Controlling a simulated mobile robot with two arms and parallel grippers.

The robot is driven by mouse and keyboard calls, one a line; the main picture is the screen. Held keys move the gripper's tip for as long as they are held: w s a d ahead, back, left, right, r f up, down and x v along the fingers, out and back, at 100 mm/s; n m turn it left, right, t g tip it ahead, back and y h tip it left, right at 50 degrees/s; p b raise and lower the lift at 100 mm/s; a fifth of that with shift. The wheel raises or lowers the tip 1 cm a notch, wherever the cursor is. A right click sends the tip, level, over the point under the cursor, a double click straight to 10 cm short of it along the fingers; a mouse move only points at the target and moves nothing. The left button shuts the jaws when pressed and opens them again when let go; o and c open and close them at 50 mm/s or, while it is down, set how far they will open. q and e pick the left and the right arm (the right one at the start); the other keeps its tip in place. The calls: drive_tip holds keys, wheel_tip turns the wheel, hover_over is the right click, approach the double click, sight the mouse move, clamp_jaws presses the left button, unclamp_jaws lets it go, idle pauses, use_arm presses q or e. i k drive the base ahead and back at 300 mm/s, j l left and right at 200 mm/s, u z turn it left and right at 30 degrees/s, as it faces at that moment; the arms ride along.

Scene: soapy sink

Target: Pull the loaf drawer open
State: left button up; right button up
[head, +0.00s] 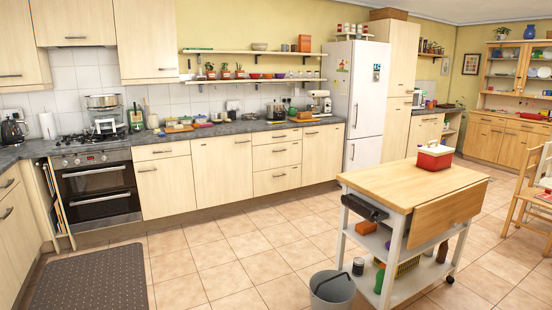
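Neither of my grippers is in the head view. No drawer shows a loaf or a label, so I cannot tell which one is the loaf drawer. A stack of pale wood drawers (277,158) with dark bar handles stands under the worktop, left of the fridge, all shut. A single shut drawer (160,152) sits above a door right of the oven. Another shut drawer (9,181) is at the far left edge, and the wooden dresser (527,127) at the far right has drawers too.
A wheeled kitchen trolley (400,184) with a red and white box (435,157) stands at front right, a grey bin (332,291) beside it. A narrow unit (56,204) stands out left of the oven (98,188). A dark mat (92,281) lies front left. The tiled floor (215,250) between is clear.

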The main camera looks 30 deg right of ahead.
sight(264, 157)
drive_tip(key=i+l+z, duration=0.45)
drive_tip(key=i, duration=0.25)
drive_tip(key=i+l, duration=0.1)
drive_tip(key=i, duration=0.45)
drive_tip(key=i+l, duration=0.15)
drive_tip(key=i, duration=0.35)
drive_tip(key=i+l+u, duration=0.1)
drive_tip(key=i, duration=0.45)
drive_tip(key=i+z, duration=0.1)
drive_tip(key=i, duration=0.35)
drive_tip(key=i+j+z, duration=0.1)
drive_tip(key=i, duration=0.4)
drive_tip(key=i+j+z, duration=0.1)
drive_tip(key=i, duration=0.35)
drive_tip(key=i+j+z, duration=0.1)
drive_tip(key=i, duration=0.35)
drive_tip(key=i+j+z, duration=0.1)
drive_tip(key=i, duration=0.4)
drive_tip(key=i+z, duration=0.3)
drive_tip(key=i, duration=0.3)
drive_tip(key=i+z, duration=0.3)
drive_tip(key=i, duration=0.35)
